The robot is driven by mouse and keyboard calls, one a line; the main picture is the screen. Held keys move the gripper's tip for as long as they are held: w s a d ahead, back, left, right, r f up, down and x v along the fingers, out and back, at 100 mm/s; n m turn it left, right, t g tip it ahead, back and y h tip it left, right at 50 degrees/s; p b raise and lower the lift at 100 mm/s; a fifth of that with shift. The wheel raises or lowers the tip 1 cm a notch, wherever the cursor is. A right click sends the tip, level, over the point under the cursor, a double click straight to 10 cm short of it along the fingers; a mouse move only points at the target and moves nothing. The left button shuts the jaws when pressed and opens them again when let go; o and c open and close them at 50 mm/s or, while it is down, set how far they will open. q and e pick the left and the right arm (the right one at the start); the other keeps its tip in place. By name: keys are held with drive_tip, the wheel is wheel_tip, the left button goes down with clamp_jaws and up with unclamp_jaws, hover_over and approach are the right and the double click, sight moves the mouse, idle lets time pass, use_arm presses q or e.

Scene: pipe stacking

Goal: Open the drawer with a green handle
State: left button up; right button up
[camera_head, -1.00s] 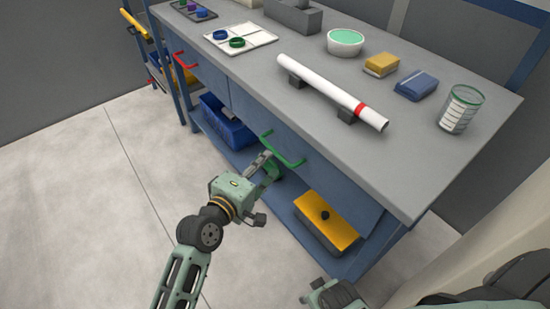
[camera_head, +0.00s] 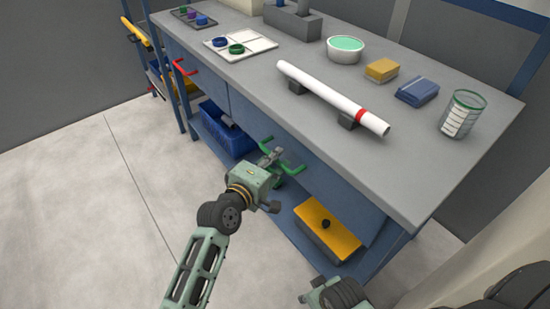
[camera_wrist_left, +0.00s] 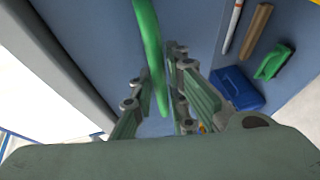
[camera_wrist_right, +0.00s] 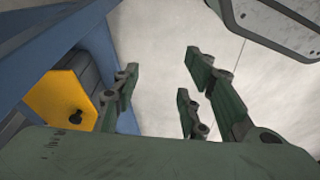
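The green handle (camera_head: 291,168) is on the blue drawer front (camera_head: 325,165) under the worktop; the drawer looks closed in the head view. My left gripper (camera_head: 272,157) is at the handle, its fingers partly covering it. In the left wrist view the green handle (camera_wrist_left: 148,40) runs down between the fingers of my left gripper (camera_wrist_left: 160,82). The fingers are apart, with the handle between them; whether either finger touches it is hard to tell. My right gripper (camera_wrist_right: 160,85) is open and empty, low beside the bench, and shows at the bottom of the head view (camera_head: 335,292).
A red handle (camera_head: 184,67) marks another drawer to the left. A blue bin (camera_head: 225,130) and a yellow-lidded box (camera_head: 327,228) sit below the worktop (camera_head: 260,85). A white pipe (camera_head: 330,97) rests on supports on top. The floor (camera_head: 80,210) in front is clear.

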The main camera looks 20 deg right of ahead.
use_arm(q)
clamp_jaws()
drive_tip(key=shift+a, duration=0.1)
